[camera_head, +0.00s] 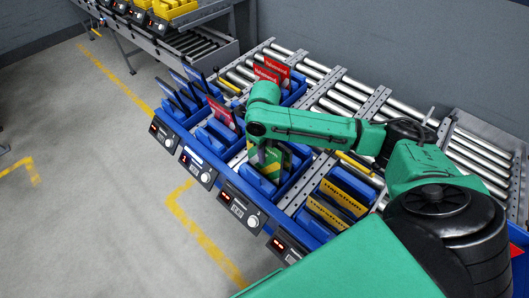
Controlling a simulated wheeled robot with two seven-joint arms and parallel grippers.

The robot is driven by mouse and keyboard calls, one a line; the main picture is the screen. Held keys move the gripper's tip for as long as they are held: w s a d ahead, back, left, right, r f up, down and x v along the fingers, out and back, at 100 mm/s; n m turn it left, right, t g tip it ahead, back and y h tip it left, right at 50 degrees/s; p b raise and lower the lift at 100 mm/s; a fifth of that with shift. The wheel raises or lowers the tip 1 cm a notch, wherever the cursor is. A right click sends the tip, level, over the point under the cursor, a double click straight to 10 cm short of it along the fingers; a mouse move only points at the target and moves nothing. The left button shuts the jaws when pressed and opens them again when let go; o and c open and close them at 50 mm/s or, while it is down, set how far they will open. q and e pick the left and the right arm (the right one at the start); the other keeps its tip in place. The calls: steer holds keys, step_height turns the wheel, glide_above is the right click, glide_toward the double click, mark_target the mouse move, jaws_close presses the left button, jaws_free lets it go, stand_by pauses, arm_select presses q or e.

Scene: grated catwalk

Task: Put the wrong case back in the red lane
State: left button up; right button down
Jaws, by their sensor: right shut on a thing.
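My right gripper (259,154) points down over a blue tray (262,187) in the middle of the roller rack, partly hidden by my own arm. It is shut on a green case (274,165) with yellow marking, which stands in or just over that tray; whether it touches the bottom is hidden. To the left, the red lane holds a red case (222,112) in the front tray (209,137) and more red cases (277,69) in a tray further back. My left gripper is out of view.
Blue cases (180,88) stand in the leftmost tray. Dark and yellow cases (328,212) fill trays on the right. Small control boxes (240,208) line the rack's front edge. Bare rollers (345,98) lie behind. A second rack with yellow trays (173,9) stands far left.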

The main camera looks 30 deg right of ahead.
steer(key=shift+f+b, duration=1.2)
steer(key=shift+f, duration=1.3)
steer(key=shift+c, duration=1.8)
jaws_free()
step_height(320, 180, up, 8)
steer(key=p, duration=0.8)
steer(key=shift+p, duration=0.4)
